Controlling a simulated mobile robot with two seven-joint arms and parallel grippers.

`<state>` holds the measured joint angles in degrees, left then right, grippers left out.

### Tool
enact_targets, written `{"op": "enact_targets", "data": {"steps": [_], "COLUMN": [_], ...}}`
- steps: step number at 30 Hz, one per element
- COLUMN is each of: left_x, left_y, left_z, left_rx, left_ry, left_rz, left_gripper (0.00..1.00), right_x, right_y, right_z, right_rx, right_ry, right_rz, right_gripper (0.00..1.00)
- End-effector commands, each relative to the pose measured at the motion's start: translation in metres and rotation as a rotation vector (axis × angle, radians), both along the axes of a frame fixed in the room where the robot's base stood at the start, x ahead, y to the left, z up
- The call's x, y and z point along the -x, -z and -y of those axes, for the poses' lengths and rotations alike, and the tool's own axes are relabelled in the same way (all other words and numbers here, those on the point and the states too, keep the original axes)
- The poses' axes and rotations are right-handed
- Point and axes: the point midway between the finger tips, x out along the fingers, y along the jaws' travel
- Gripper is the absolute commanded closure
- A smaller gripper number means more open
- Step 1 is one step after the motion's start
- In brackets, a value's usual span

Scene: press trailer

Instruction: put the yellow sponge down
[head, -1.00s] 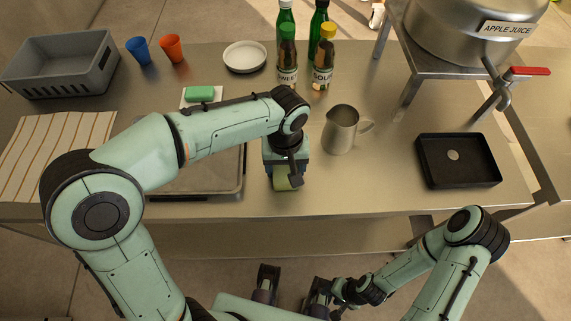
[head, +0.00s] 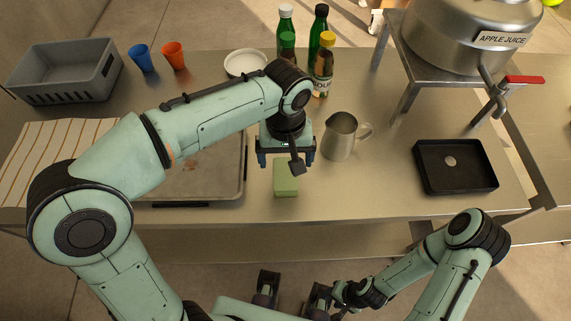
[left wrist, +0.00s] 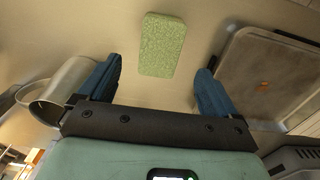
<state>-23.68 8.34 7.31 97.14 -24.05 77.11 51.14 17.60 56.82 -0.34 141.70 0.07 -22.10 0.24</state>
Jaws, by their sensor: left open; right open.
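The yellow sponge (head: 285,178), which looks pale yellow-green, lies flat on the steel counter (head: 350,190), right of the griddle-like tray. It also shows in the left wrist view (left wrist: 162,45), beyond and between the open fingers. My left gripper (head: 287,158) is open and empty above the sponge's far end, apart from it; its blue fingers show in the left wrist view (left wrist: 159,80). My right gripper (head: 325,296) is low at the bottom centre, in front of the counter and far from the sponge; its fingers are hard to make out.
A metal pitcher (head: 340,138) stands close to the right of my left gripper. The flat tray (head: 215,185) lies left. Bottles (head: 323,68) and a white plate (head: 246,62) stand behind. A black tray (head: 455,183) lies right. Clear counter lies between pitcher and front edge.

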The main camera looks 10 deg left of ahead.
Motion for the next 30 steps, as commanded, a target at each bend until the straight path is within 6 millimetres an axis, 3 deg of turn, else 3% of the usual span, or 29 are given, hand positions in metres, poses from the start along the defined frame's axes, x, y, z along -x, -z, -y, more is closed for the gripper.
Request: {"op": "enact_targets", "data": {"steps": [3,9,30], "left_x": [0.0,0.0,0.0], "left_y": [-0.024,-0.043,-0.044], "left_z": [0.0,0.0,0.0], "left_rx": [0.0,0.0,-0.001], "left_ry": [0.0,0.0,0.001], "left_rz": [0.002,0.001,-0.001], "left_gripper": [0.08,0.08,0.08], "right_x": [-0.002,-0.003,-0.003], "right_y": [-0.006,-0.009,-0.009], "right_z": [0.0,0.0,0.0], "right_rx": [0.0,0.0,0.0], "right_ry": [0.0,0.0,0.0], "right_rz": [0.002,0.003,0.003], "right_gripper": [0.57,0.57,0.57]}}
